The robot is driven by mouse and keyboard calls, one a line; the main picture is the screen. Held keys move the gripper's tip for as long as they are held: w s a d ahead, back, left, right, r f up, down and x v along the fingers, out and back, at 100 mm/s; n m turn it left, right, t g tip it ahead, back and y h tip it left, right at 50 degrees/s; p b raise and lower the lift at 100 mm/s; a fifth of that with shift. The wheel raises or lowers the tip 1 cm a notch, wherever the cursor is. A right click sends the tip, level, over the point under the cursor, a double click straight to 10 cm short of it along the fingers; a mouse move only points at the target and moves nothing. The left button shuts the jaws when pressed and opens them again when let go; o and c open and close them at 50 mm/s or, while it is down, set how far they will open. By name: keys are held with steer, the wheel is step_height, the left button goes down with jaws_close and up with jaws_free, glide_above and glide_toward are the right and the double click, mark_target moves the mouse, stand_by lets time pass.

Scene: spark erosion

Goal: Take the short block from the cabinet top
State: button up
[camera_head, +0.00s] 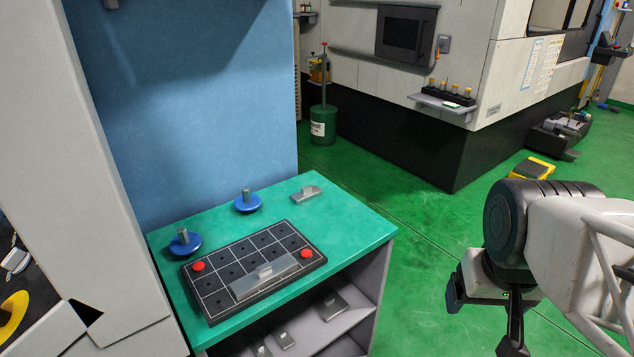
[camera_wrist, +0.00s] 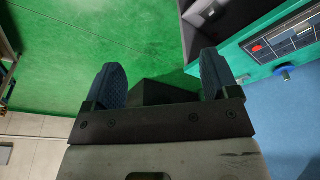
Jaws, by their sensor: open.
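A short grey block (camera_head: 306,194) with a small raised grip lies on the teal cabinet top (camera_head: 350,228), near its back right corner. A longer grey block (camera_head: 264,278) with a similar grip lies on the black gridded plate (camera_head: 222,270) at the front. My gripper (camera_wrist: 162,82) is open and empty, its two blue-padded fingers spread over green floor. In the head view it hangs to the right of the cabinet, well apart from both blocks.
Two blue discs with grey posts (camera_head: 247,202) (camera_head: 184,242) stand behind the plate. Two red buttons (camera_head: 306,253) (camera_head: 198,266) sit on the plate. Several grey pieces lie on the shelf (camera_head: 345,322) below. A blue wall (camera_head: 190,110) rises behind. Green floor is open between cabinet and arm.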

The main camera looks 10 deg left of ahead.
steer(key=w+a+r+n+g+h, duration=0.15)
steer(key=w+n, duration=0.25)
steer(key=w, duration=0.5)
steer(key=w+a+n+t+h, duration=0.1)
steer(key=w+a+n+h, duration=0.15)
steer(key=w, duration=0.65)
steer(key=w+a+f+n+h, duration=0.15)
steer(key=w+a+n, duration=0.25)
steer(key=w, duration=0.5)
steer(key=w+a+f+n+h, duration=0.1)
steer(key=w+a+f+n, duration=0.25)
steer(key=w, duration=0.45)
steer(key=n+t+h, duration=0.3)
steer(key=n+t, duration=0.5)
steer(key=n, duration=0.5)
glide_toward(302, 190)
steer(key=shift+w+d+g, duration=0.25)
steer(key=shift+w+d, duration=0.35)
steer(key=shift+w, duration=0.2)
steer(key=shift+d+f, duration=0.1)
steer(key=shift+x, duration=1.2)
steer(key=shift+w, duration=0.1)
